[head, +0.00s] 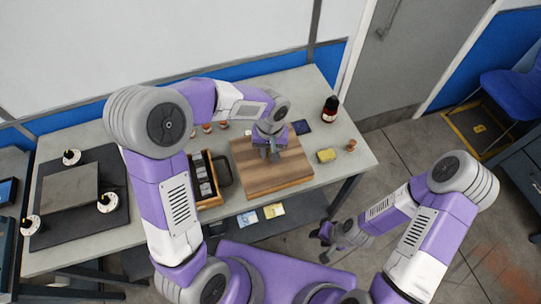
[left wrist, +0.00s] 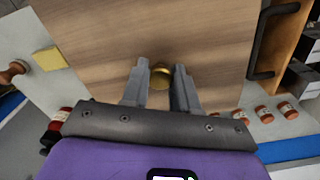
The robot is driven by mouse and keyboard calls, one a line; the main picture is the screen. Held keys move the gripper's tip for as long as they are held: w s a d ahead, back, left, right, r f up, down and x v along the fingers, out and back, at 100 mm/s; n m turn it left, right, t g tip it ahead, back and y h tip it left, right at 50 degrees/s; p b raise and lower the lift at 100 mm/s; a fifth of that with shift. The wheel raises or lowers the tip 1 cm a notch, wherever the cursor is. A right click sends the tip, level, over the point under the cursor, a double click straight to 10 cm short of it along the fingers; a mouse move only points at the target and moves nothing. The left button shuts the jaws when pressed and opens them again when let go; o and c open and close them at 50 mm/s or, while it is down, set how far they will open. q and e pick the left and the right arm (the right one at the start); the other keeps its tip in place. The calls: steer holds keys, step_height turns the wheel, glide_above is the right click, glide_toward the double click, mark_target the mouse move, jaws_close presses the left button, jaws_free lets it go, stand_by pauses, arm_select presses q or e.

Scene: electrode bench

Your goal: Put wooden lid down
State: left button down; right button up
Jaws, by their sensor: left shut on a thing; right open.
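The wooden lid (head: 257,180) is a broad striped board over the middle of the bench, and it fills much of the left wrist view (left wrist: 105,35). A brass knob (left wrist: 161,76) is on its face. My left gripper (head: 272,154) is above the lid, and in the left wrist view its fingers (left wrist: 160,92) are shut on the knob from both sides. The lid looks about level; I cannot tell whether its underside touches anything. My right gripper (head: 328,234) is open and empty, off the bench's front edge.
An open wooden box (head: 209,202) with dark contents and a black handle stands left of the lid. A red bottle (head: 330,109), yellow sponge (head: 326,156) and stamp (head: 351,146) are to the right. Small jars (head: 207,128) stand behind. A black mat (head: 85,226) covers the left end.

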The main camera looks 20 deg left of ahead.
arm_select(q)
step_height(320, 180, down, 3)
steer(key=shift+r, duration=0.15)
steer(key=shift+w, duration=0.1)
steer(key=shift+f+b, duration=0.2)
steer(key=shift+b, duration=0.1)
steer(key=shift+f+b, duration=0.55)
steer(key=c, duration=0.9)
jaws_free()
steer(key=shift+o, duration=0.2)
steer(key=shift+r, duration=0.15)
steer(key=shift+r+p, duration=0.2)
steer(key=shift+p, duration=0.15)
step_height(320, 180, up, 13)
steer(key=p, duration=0.2)
steer(key=shift+f+p, duration=0.2)
steer(key=shift+p, duration=0.1)
